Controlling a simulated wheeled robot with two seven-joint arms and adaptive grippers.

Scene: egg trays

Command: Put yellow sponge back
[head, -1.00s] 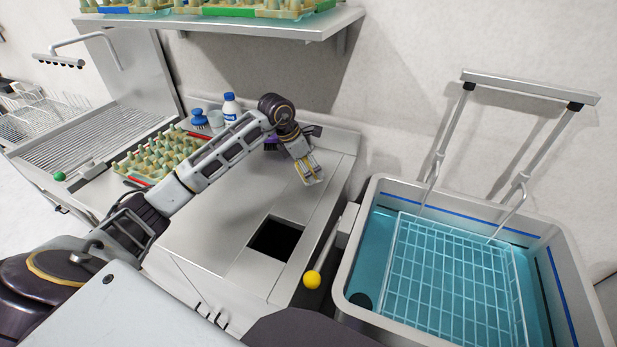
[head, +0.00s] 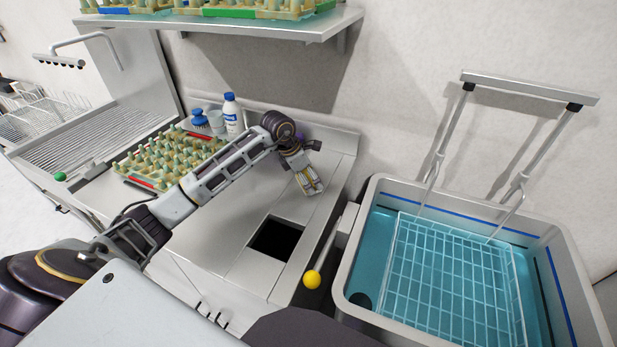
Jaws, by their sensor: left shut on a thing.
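My left arm reaches from the left over the steel counter (head: 215,235). My left gripper (head: 312,189) points down above the counter's right part, behind the square opening. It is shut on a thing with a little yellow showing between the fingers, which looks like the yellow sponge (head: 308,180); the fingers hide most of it. My right gripper is not in view.
A square opening (head: 275,239) is in the counter. A blue brush (head: 200,118), a cup (head: 216,122) and a white bottle (head: 232,115) stand at the back, beside an egg tray (head: 160,160). A water basin (head: 366,215) with a wire rack (head: 450,270) is on the right. A shelf (head: 250,27) hangs above.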

